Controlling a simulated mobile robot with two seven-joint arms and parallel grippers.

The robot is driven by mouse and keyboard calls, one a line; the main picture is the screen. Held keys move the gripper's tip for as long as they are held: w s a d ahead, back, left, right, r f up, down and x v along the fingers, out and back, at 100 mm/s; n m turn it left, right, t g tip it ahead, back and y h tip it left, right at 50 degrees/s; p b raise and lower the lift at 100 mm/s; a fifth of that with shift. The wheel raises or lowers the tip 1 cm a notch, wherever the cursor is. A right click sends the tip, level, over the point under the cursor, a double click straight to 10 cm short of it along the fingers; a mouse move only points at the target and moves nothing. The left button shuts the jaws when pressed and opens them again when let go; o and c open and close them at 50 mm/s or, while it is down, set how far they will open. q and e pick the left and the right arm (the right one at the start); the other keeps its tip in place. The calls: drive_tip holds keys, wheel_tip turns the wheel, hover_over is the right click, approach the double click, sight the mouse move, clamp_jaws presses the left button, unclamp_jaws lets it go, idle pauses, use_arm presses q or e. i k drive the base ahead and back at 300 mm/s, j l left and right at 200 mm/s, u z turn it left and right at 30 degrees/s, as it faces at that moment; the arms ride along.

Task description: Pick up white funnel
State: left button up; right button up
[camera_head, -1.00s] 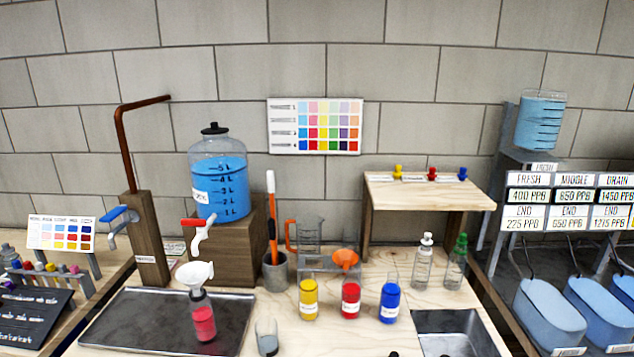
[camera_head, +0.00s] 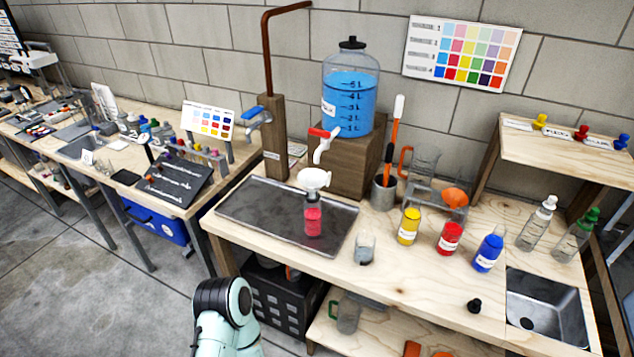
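The white funnel (camera_head: 314,179) sits upright in the neck of a small bottle with red liquid (camera_head: 313,218). The bottle stands on the dark metal tray (camera_head: 257,223) on the wooden table. The funnel is just below the red-handled white tap of the blue water container (camera_head: 347,95). A pale green and black part of one of my arms shows at the bottom, in front of the table and well below the funnel. Neither gripper's fingers are in view.
A small glass beaker (camera_head: 365,246) stands right of the tray. Yellow (camera_head: 409,227), red (camera_head: 449,239) and blue (camera_head: 488,252) bottles stand further right, with an orange funnel (camera_head: 454,198) behind. A sink (camera_head: 546,312) is at the right. A black crate (camera_head: 283,302) sits under the table.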

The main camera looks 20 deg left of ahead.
sight(312, 180)
drive_tip(key=l, duration=0.25)
drive_tip(key=i+l, duration=0.15)
drive_tip(key=l+u, duration=0.1)
drive_tip(key=u, duration=0.3)
drive_tip(key=l+u, duration=0.1)
drive_tip(key=u, duration=0.3)
drive_tip(key=l+u, duration=0.1)
drive_tip(key=u, duration=0.3)
